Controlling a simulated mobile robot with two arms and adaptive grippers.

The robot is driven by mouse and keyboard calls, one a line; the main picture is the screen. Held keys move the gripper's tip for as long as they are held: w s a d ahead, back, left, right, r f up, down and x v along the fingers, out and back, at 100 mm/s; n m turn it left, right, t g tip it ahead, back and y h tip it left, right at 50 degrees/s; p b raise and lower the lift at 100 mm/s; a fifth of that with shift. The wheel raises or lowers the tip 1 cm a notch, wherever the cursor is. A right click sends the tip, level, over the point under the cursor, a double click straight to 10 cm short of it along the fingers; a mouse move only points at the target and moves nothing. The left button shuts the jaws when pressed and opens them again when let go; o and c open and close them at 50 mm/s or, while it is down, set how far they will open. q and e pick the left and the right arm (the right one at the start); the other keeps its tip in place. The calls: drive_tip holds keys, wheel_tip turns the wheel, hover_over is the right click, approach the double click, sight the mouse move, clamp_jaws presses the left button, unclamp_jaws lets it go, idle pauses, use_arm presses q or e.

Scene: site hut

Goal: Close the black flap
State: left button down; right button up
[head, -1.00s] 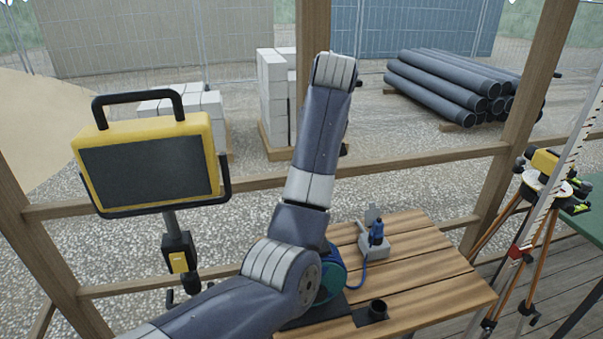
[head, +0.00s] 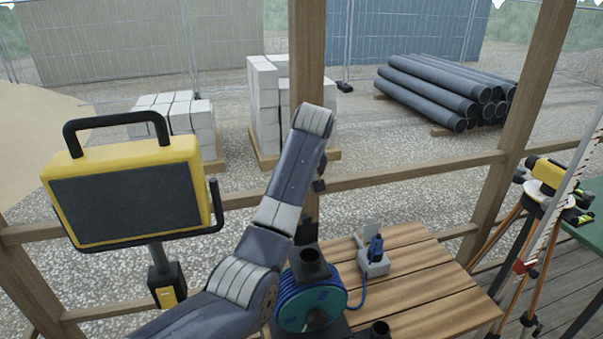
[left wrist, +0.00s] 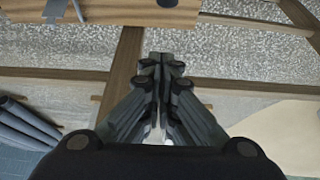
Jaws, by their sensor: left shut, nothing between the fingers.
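I cannot pick out a black flap for certain. My left gripper (left wrist: 162,65) shows in the left wrist view, fingers together and empty, over the gravel and short of the table edge. My right gripper is not in view.
A yellow-framed work light (head: 125,195) stands close on the left. A wooden post (head: 306,60) and rail (head: 420,170) run behind the table. A tripod with a yellow instrument (head: 545,172) stands at right. A black cup-like piece (head: 379,330) sits at the table's front.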

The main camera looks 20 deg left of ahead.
sight(305, 229)
use_arm(q)
drive_tip(key=s+d+p, duration=0.1)
drive_tip(key=s+d+f+p, duration=0.1)
drive_tip(key=s, duration=0.1)
drive_tip(key=shift+s, duration=0.1)
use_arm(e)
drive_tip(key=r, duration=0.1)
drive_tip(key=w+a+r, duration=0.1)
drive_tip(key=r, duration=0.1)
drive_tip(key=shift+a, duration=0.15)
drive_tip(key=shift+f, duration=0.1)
